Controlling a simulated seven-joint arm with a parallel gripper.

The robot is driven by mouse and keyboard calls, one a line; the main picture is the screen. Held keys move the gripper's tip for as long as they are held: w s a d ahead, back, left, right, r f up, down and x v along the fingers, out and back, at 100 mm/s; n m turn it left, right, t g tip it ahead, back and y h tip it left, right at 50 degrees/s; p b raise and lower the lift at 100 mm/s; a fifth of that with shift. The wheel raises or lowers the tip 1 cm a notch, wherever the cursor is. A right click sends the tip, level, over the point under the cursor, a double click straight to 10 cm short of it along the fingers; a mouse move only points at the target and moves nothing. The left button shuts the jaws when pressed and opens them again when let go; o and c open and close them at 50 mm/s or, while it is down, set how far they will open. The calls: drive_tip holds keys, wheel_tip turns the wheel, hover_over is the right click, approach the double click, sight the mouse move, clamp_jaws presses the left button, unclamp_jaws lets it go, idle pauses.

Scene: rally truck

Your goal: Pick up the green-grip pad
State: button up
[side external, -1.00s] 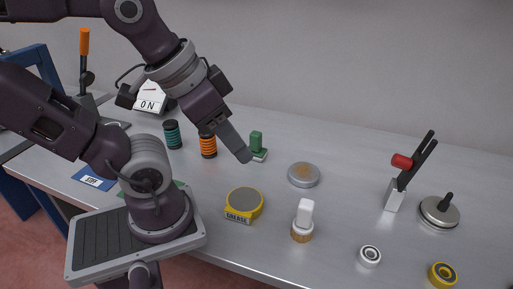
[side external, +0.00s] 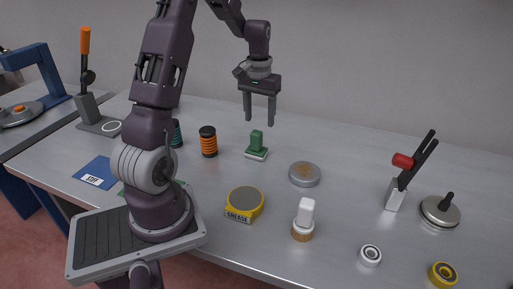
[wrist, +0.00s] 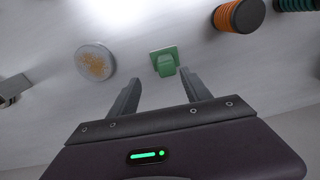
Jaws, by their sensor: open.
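The green-grip pad (side external: 257,146) stands upright on the table, a green block handle on a flat pale base. In the wrist view the pad (wrist: 165,62) shows just beyond the fingertips, roughly midway between them. My gripper (side external: 259,122) is open and empty, pointing down above the pad with a gap between the fingertips and the handle. Both fingers also show in the wrist view (wrist: 157,78).
A round tin with a brownish top (side external: 304,174) lies right of the pad. An orange-and-black spool (side external: 208,142) stands to its left. A yellow grease tin (side external: 244,204) and a white-handled brush (side external: 303,220) are nearer the front. A red-handled clamp (side external: 398,185) stands at the right.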

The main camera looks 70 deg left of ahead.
sight(257, 132)
drive_tip(key=a+f, duration=0.2)
drive_tip(key=shift+s+f, duration=0.2)
drive_tip(key=shift+f, duration=0.2)
drive_tip(key=f, duration=0.6)
drive_tip(key=shift+d+f, duration=0.15)
drive_tip(key=shift+d, duration=0.2)
clamp_jaws()
